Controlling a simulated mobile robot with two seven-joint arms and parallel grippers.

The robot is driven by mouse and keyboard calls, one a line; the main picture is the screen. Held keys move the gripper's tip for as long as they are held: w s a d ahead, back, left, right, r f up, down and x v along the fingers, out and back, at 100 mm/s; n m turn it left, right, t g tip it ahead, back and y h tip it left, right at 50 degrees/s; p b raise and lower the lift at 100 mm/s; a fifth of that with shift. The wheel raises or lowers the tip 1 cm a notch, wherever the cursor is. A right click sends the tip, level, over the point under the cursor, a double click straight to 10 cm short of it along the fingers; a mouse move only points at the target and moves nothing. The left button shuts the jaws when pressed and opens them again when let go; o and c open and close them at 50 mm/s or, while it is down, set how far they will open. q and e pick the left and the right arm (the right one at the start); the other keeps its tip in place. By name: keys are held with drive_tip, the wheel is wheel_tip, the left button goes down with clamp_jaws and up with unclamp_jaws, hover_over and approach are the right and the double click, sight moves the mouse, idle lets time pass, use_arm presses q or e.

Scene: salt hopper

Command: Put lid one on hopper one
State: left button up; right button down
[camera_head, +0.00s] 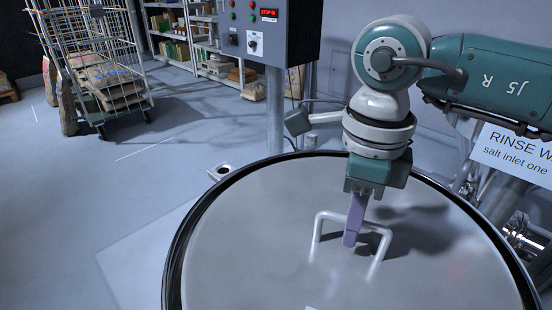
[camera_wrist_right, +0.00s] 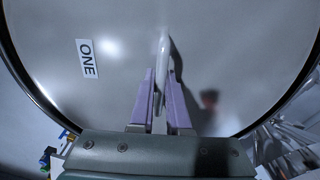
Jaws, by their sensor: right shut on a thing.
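Lid one (camera_head: 245,250) is a large round grey disc with a dark rim, filling the lower part of the head view. The right wrist view shows its surface (camera_wrist_right: 60,100) with a white "ONE" label (camera_wrist_right: 88,59). A pale bar handle (camera_head: 330,216) stands on the lid. My right gripper (camera_head: 353,228) reaches down from above, its purple fingers shut on the handle's bar. In the right wrist view, the fingers (camera_wrist_right: 161,98) lie on both sides of the handle (camera_wrist_right: 163,48). Hopper one is not visible; I cannot tell what is beneath the lid. My left gripper is out of view.
A control box (camera_head: 262,30) on a post (camera_head: 275,110) stands behind the lid. A sign (camera_head: 515,153) reading "salt inlet one" is at the right, near pipes. A wire cart (camera_head: 95,60) with sacks stands at the back left. The left floor (camera_head: 90,200) is mostly clear.

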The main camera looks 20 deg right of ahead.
drive_tip(key=shift+f+b, duration=0.35)
drive_tip(key=c, duration=0.8)
unclamp_jaws()
drive_tip(key=shift+c, duration=0.2)
drive_tip(key=shift+o, duration=0.2)
